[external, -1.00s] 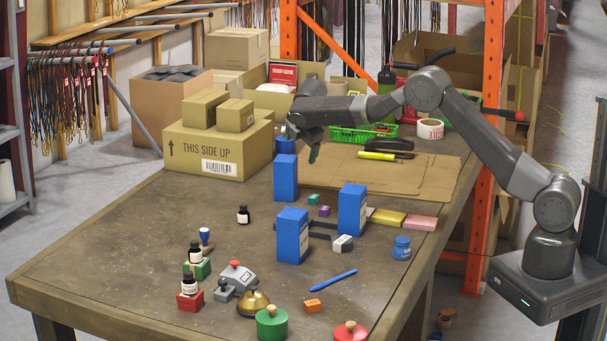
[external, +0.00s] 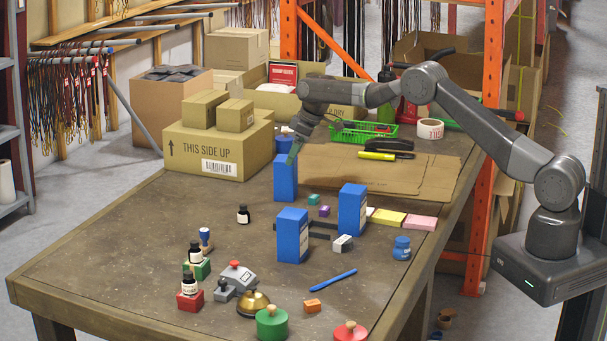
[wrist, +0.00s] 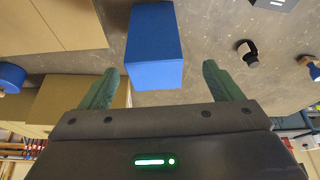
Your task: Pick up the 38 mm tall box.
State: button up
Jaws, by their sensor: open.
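Three tall blue boxes stand on the table: one at the back left (external: 285,180), one at the front (external: 292,236) and one at the right (external: 352,210). I cannot tell from the pictures which box is 38 mm tall. My gripper (external: 293,154) is open and empty at the top of the back-left blue box. In the wrist view this blue box (wrist: 154,50) shows between and beyond my two green fingertips (wrist: 160,69), with a gap on each side.
A large carton (external: 218,148) stands close to the left of the back-left blue box, with a blue round thing (external: 284,144) behind. Flat cardboard (external: 425,178) lies to the right. The left table area is clear.

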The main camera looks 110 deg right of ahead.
aim_at(288, 168)
jog(key=shift+d+p+x, duration=0.15)
jog(key=shift+p+x, duration=0.45)
jog(key=shift+x, duration=1)
jog(key=shift+d+p+x, duration=0.2)
jog(key=shift+p+x, duration=0.35)
jog(key=shift+x, duration=1.05)
jog(key=shift+s, duration=0.2)
jog(key=shift+r, duration=0.1)
jog(key=c, duration=1.4)
